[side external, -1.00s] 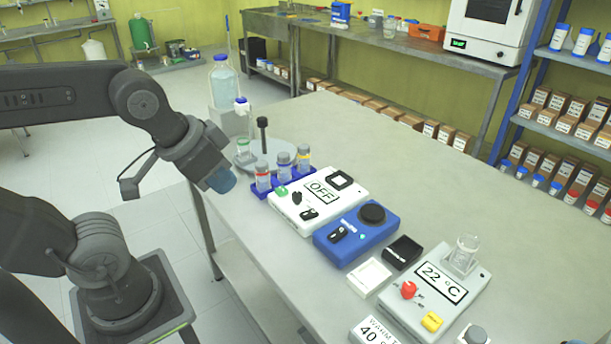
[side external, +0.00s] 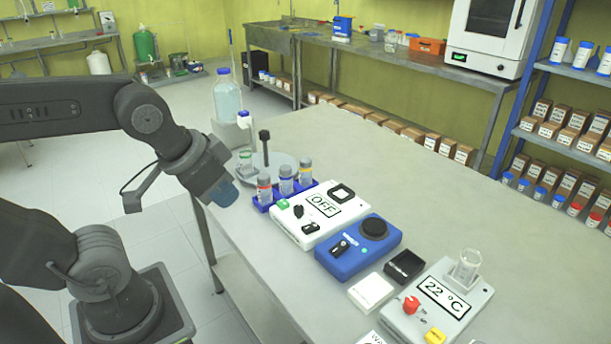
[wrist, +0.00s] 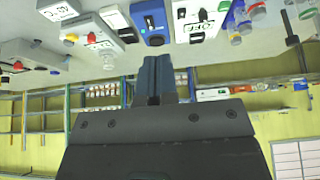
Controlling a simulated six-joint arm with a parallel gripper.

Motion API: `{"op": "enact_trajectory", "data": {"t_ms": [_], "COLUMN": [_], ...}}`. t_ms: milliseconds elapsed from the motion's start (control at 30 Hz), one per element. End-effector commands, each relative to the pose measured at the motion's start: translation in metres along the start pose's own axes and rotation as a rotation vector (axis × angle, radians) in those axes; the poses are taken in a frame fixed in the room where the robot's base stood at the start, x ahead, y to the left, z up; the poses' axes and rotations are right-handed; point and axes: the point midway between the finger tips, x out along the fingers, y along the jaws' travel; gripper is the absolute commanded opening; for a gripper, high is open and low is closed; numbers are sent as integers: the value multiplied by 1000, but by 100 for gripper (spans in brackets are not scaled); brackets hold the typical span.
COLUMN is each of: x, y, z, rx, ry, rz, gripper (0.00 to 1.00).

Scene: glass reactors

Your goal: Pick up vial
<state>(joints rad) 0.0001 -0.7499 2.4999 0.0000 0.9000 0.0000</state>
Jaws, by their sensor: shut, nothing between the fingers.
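Three capped vials stand upright in a blue rack (side external: 285,195) near the left edge of the bench: a left one (side external: 264,188), a middle one (side external: 286,181) and a right one (side external: 305,172). Another small vial (side external: 245,161) stands behind them by the round grey plate. My gripper (side external: 224,194) is left of the rack, apart from it, tilted down to the right. In the wrist view, my gripper (wrist: 158,60) has its fingers together with nothing held. Vials (wrist: 240,18) show at the upper right of that view.
A black post (side external: 265,146) rises from the round plate (side external: 285,165). A white OFF device (side external: 320,216), a blue device (side external: 358,248) and a 22 °C device (side external: 440,300) line the bench front. A large blue-capped bottle (side external: 227,98) stands behind. The bench's right side is clear.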

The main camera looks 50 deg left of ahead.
Motion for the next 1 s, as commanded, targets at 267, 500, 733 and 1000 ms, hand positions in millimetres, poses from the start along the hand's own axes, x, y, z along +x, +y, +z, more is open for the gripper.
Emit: {"op": "enact_trajectory", "data": {"t_ms": [267, 500, 733, 1000], "x": [0, 0, 0, 0], "y": [0, 0, 0, -2], "z": [0, 0, 0, -9], "rx": [0, 0, 0, -25], "ry": [0, 0, 0, -8], "rz": [0, 0, 0, -9], "gripper": [13, 36, 54, 54]}}
